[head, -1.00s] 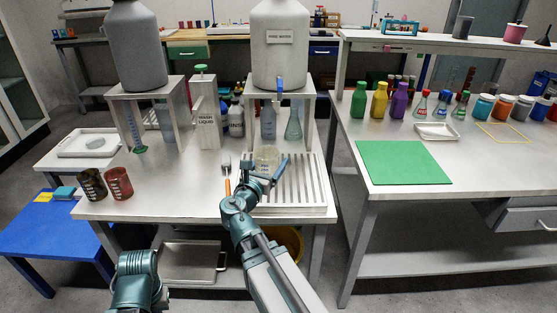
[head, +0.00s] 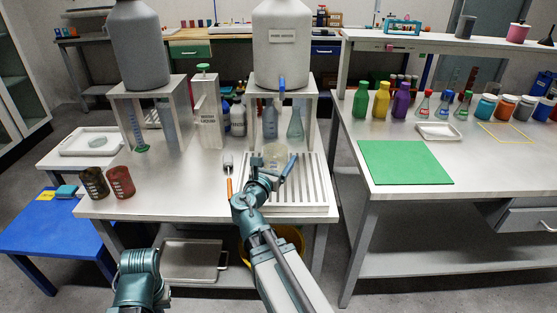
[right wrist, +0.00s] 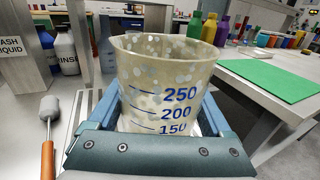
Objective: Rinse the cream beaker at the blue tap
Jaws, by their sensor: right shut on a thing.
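The cream beaker (head: 275,153) is see-through with pale spots on its wall. It is upright over the slatted draining rack (head: 312,190), below the blue tap (head: 281,85) of the large white tank (head: 281,45). My right gripper (head: 274,167) is shut on the beaker. In the right wrist view the beaker (right wrist: 165,85) fills the middle, with blue volume marks facing me and a jaw on each side. I cannot tell if its base touches the rack. Only part of my left arm shows at the bottom left; its gripper is out of view.
A brush with an orange handle (head: 229,186) lies left of the rack. A wash liquid dispenser (head: 207,112), bottles and a flask (head: 295,123) stand behind. Two dark beakers (head: 120,182) stand at the table's left. A green mat (head: 405,162) lies on the right table.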

